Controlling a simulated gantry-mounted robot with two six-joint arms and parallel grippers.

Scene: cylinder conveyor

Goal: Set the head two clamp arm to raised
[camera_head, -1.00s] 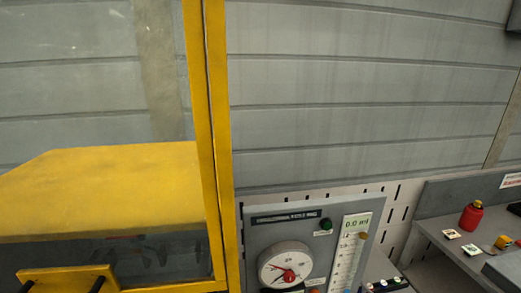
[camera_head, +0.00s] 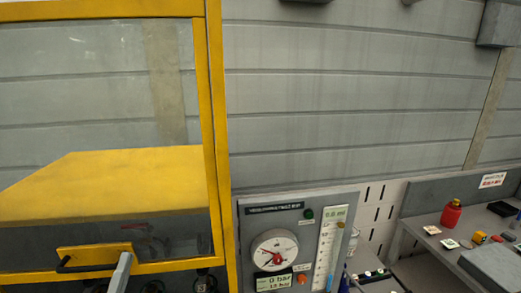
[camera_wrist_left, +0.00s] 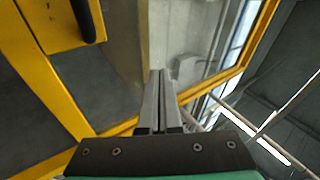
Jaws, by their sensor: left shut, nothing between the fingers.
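My left gripper (camera_head: 123,268) is at the lower left of the head view, in front of the yellow handle plate (camera_head: 95,250) of a clear-windowed guard door. In the left wrist view its two grey fingers (camera_wrist_left: 160,78) are together, with nothing between them. The black handle (camera_wrist_left: 86,20) shows at the upper left of that view, apart from the fingertips. No head two clamp arm can be made out. Dark parts (camera_head: 205,280) below the door frame are partly cut off. My right gripper is not in view.
The yellow door frame (camera_head: 216,150) stands at left, with a yellow cover behind its window. A grey panel (camera_head: 250,225) with a round gauge (camera_head: 275,251) stands right of it. A bench at far right holds a red bottle (camera_head: 451,212) and small items.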

